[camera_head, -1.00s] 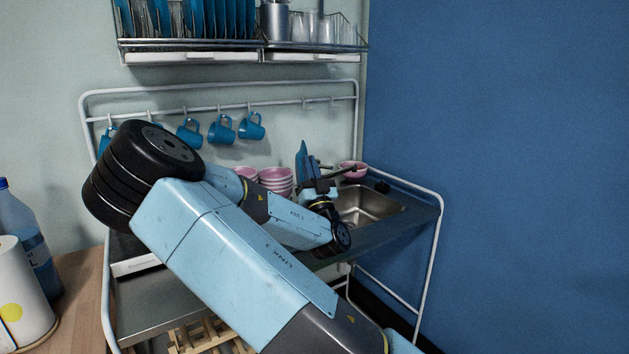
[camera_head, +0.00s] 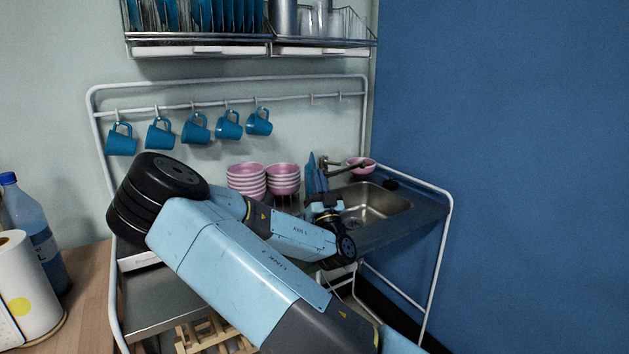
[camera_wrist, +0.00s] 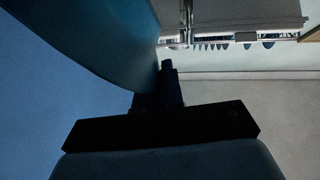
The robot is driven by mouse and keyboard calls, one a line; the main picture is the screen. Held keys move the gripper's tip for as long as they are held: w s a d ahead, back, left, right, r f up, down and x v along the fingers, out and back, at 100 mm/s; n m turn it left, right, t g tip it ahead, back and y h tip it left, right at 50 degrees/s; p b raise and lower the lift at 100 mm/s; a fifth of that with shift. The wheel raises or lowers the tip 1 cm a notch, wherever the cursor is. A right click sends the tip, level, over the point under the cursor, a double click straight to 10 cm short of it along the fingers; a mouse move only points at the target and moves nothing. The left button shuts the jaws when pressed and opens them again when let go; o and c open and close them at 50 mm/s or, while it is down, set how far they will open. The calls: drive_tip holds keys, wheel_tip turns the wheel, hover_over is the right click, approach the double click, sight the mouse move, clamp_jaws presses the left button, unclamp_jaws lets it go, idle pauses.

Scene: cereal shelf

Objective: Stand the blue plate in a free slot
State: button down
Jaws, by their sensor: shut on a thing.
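The blue plate (camera_head: 311,177) stands nearly edge-on above my gripper (camera_head: 322,206) in the head view, between the stacked bowls and the sink. In the wrist view the plate (camera_wrist: 95,38) fills the upper left, and its lower edge meets the dark fingers of my gripper (camera_wrist: 160,88), which is shut on it. The fingertips are dark and partly hidden by the plate. The wall rack (camera_head: 195,42) holds several upright blue plates (camera_head: 205,14) in its left part. Its top is cut off in the head view, so free slots cannot be told.
Stacks of pink bowls (camera_head: 246,181) stand left of the plate. The sink (camera_head: 372,204), its tap (camera_head: 347,167) and a single pink bowl (camera_head: 366,163) are to the right. Blue mugs (camera_head: 196,130) hang from a rail (camera_head: 290,98) below the rack. A bottle (camera_head: 32,222) and paper roll (camera_head: 28,290) stand at left.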

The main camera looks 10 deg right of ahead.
drive_tip(key=shift+f, duration=0.55)
drive_tip(key=c, duration=1.3)
unclamp_jaws()
drive_tip(key=shift+o, duration=0.2)
drive_tip(key=shift+a+r, duration=0.1)
